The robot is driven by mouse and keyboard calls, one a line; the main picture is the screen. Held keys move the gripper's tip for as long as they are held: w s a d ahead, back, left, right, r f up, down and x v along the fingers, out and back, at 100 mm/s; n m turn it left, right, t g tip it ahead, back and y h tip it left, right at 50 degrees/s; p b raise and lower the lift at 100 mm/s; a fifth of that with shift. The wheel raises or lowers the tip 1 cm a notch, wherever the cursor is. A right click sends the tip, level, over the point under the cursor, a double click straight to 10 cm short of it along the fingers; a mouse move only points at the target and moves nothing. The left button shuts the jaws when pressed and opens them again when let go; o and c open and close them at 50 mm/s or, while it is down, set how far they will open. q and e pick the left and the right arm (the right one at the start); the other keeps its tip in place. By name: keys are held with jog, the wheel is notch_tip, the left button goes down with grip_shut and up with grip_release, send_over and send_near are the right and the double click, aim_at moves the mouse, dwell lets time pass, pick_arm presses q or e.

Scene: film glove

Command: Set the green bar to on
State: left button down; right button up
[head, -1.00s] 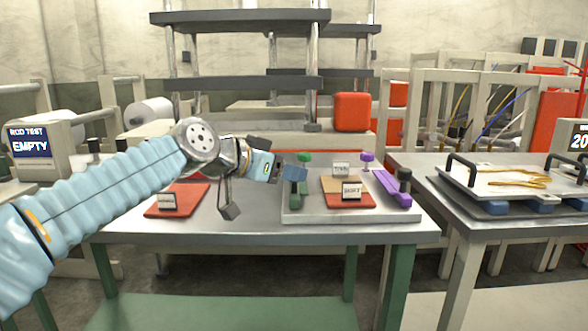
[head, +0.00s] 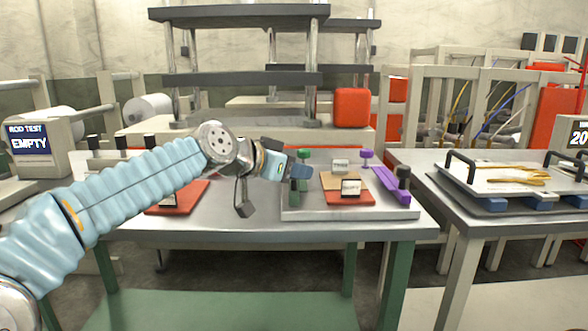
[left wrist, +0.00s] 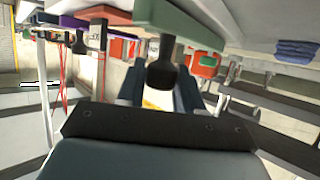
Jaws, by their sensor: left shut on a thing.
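My left gripper (head: 300,172) reaches in from the left over the pale plate (head: 310,213) on the middle table. In the left wrist view the green bar (left wrist: 180,24) runs across the top, and a dark knob (left wrist: 161,76) on it sits between my fingers. The gripper is shut on this knob. In the head view my gripper hides most of the bar; a dark green part (head: 293,200) shows below the fingers and a green cap (head: 304,154) behind them. My right gripper is not in view.
A purple bar (head: 391,186) with a black knob (head: 403,172) lies at the plate's right. Orange and tan mats with small signs (head: 351,187) lie between the bars. Another orange mat (head: 188,202) lies left. A tray (head: 480,187) stands on the right table.

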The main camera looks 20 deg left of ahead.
pick_arm(q)
jog(key=d+p, duration=0.1)
jog(key=d, duration=0.1)
jog(key=w+d, duration=0.1)
jog(key=d, duration=0.1)
jog(key=shift+w+d+r+p, duration=0.1)
jog(key=shift+d+r+p, duration=0.05)
jog(key=shift+p, duration=0.25)
jog(key=shift+w+d, duration=0.1)
jog(key=shift+d, duration=0.15)
jog(key=c, duration=0.8)
grip_release()
jog(key=b+v, duration=0.2)
jog(key=v, duration=1.1)
jog(key=shift+s+a, duration=0.25)
jog(key=shift+s, duration=0.1)
